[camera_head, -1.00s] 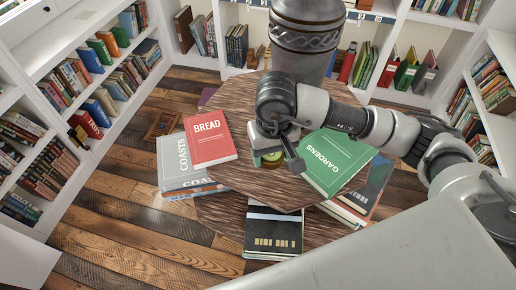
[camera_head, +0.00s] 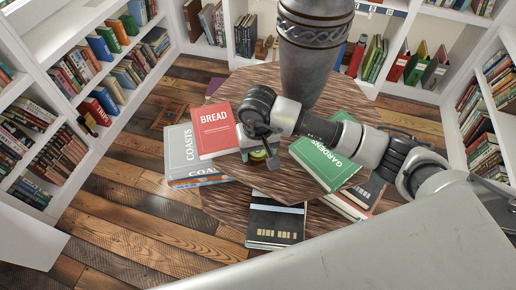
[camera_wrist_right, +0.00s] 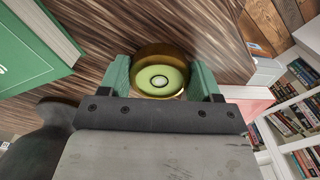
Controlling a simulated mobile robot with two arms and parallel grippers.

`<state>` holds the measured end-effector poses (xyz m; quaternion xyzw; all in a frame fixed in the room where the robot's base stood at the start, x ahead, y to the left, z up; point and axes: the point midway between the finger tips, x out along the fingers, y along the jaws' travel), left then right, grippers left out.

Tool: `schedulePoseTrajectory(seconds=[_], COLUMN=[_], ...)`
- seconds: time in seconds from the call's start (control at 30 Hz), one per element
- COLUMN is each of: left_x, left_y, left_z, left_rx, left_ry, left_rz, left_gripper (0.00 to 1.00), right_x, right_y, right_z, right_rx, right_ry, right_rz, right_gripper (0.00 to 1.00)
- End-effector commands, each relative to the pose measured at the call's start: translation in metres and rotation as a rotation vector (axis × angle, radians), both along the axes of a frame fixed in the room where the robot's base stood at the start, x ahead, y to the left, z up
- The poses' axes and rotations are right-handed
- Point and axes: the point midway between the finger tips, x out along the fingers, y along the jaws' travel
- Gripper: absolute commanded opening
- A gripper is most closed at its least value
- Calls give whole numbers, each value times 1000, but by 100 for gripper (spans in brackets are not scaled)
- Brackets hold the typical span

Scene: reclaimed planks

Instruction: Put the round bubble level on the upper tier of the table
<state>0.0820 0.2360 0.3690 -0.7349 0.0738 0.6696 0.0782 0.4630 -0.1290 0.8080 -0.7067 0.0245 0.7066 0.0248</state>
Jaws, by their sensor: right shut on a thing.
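The round bubble level (camera_wrist_right: 159,80) is a brass-coloured ring with a pale green face and a dark circle. In the right wrist view it sits between the green finger pads of my right gripper (camera_wrist_right: 163,84), which is shut on it. In the head view my right gripper (camera_head: 260,156) holds the level (camera_head: 257,155) over the upper tier (camera_head: 283,185) of the wooden table, between two books. I cannot tell whether the level touches the wood. The lower tier (camera_head: 222,205) shows beneath. My left gripper is not in view.
A red BREAD book (camera_head: 214,130) is close left of the gripper, above COASTS books (camera_head: 183,150). A green GARDENS book (camera_head: 325,163) lies to the right. A tall grey vase (camera_head: 315,50) stands behind. A black book (camera_head: 275,220) is in front. Bookshelves surround the table.

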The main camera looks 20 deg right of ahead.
Motion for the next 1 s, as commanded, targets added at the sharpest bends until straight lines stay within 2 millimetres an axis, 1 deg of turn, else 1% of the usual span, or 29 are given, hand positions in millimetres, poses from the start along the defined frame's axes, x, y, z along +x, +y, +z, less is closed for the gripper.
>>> schedulePoseTrajectory(seconds=[0.13,0.17,0.3,0.57,0.67,0.7,0.77,1.0], left_x=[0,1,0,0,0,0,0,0], left_y=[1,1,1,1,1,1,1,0], left_z=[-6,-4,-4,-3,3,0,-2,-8], left_rx=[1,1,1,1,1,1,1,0], left_ry=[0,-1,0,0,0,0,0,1], left_rz=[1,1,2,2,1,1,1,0], left_gripper=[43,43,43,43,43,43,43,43], right_x=[0,0,0,0,0,1,1,2], right_y=[0,0,0,0,0,0,0,0], right_z=[-4,-3,-2,-2,3,5,14,67], right_rx=[0,0,0,0,0,0,0,-1], right_ry=[-2,-1,-1,0,1,-2,-5,-8], right_rz=[0,0,0,0,-1,0,0,1], right_gripper=[37,68,89,89,89,89,89,89])
